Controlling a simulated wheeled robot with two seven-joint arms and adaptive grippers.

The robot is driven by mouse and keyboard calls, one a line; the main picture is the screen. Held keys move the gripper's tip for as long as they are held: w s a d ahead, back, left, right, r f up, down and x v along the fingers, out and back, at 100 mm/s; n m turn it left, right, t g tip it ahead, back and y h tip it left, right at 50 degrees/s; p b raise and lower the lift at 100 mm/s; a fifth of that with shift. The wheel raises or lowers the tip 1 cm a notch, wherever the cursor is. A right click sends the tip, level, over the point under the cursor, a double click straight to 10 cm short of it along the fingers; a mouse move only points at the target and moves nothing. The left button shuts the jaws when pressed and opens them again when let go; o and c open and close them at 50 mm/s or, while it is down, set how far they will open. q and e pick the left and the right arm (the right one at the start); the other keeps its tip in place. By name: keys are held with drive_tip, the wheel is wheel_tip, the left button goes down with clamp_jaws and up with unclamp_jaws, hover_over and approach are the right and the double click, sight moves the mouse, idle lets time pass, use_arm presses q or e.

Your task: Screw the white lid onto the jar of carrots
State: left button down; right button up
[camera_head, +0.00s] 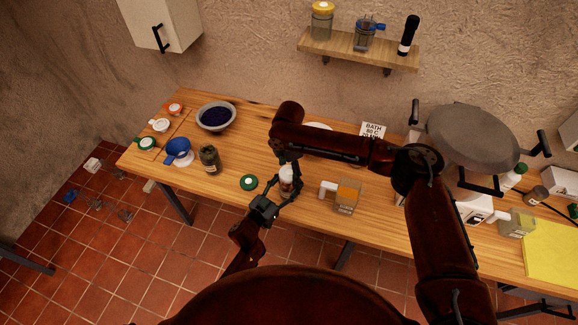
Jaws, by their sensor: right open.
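A small jar (287,186) with a whitish top and a darker lower part stands near the table's front edge. Its contents are too small to tell. My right gripper (287,166) is open, pointing down at the top of this jar. My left gripper (270,207) is at the jar's front lower side, and its fingers are too dark to tell open from shut. A white round piece (160,125), perhaps a lid, lies at the far left. A clear container with orange contents (349,194) and a white side piece stands to the right of the grippers.
A green lid (249,182) lies left of the small jar. A dark green jar (209,159), a blue item (178,149) and a grey bowl (216,117) are farther left. My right arm hides the table's middle back.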

drive_tip(key=shift+f, duration=0.1)
drive_tip(key=shift+c, duration=0.5)
drive_tip(key=c, duration=1.1)
drive_tip(key=m, duration=0.5)
drive_tip(key=o, duration=1.3)
drive_tip(key=shift+r, duration=2.25)
drive_tip(key=shift+r, duration=0.1)
drive_tip(key=shift+c, duration=0.5)
